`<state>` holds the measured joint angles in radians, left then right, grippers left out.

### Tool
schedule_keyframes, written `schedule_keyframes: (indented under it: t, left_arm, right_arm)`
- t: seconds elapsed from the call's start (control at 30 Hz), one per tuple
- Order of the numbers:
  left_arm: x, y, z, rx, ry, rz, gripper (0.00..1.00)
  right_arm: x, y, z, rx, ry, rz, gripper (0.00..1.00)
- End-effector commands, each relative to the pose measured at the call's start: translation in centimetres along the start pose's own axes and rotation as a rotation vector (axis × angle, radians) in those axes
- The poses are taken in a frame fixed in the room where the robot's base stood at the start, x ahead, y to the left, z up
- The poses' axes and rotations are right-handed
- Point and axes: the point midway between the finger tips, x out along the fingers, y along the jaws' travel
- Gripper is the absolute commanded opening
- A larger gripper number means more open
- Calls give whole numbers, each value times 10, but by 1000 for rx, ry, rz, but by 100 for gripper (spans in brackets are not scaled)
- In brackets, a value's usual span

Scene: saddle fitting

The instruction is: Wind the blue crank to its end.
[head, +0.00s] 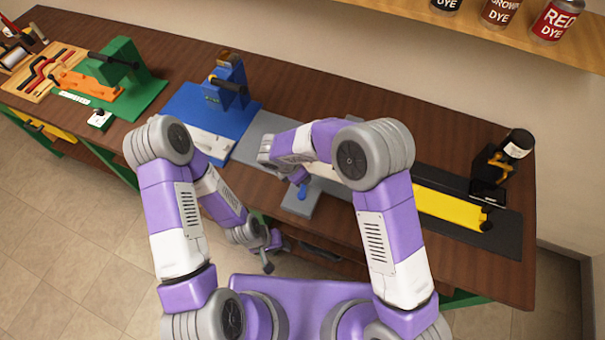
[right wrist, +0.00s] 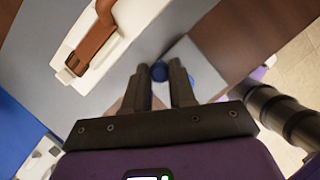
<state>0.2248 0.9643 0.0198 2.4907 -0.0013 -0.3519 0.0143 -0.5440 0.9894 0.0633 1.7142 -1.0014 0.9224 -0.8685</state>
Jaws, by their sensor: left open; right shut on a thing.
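The blue crank (head: 302,189) stands on a small grey plate (head: 293,205) near the bench's front edge. In the right wrist view its blue knob (right wrist: 159,71) shows between the fingertips of my right gripper (right wrist: 161,75), which is shut on it. More blue of the crank shows just right of the fingers, partly covered by them. In the head view my right forearm hides most of that gripper. My left gripper (head: 274,254) is open and empty, low in front of the bench and well apart from the crank.
A white holder with a brown strap (right wrist: 95,45) lies close beside my right gripper. A blue station (head: 180,105) and a green one (head: 147,94) stand to the left. A yellow bar (head: 445,207) and a black-capped bottle (head: 517,145) are on the right.

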Motion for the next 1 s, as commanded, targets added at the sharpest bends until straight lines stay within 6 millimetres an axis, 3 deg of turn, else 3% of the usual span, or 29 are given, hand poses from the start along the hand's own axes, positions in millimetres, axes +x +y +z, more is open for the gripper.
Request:
schedule_keyframes:
  t: [0.07, 0.1, 0.27, 0.57, 1.0]
  left_arm:
    - [0, 0, 0, 0, 0, 0, 48]
    - [0, 0, 0, 0, 0, 0, 48]
    - [0, 0, 0, 0, 0, 0, 48]
    - [0, 0, 0, 0, 0, 0, 48]
    - [-2, 1, 0, 0, 0, 0, 48]
  right_arm:
    - [-2, 2, -1, -1, 2, 5, 0]
    - [-2, 2, -1, -1, 2, 5, 28]
    - [-1, 1, 0, 0, 1, 4, 51]
    - [-3, 1, 0, 1, 1, 2, 51]
    - [-67, 2, 0, 1, 1, 6, 51]
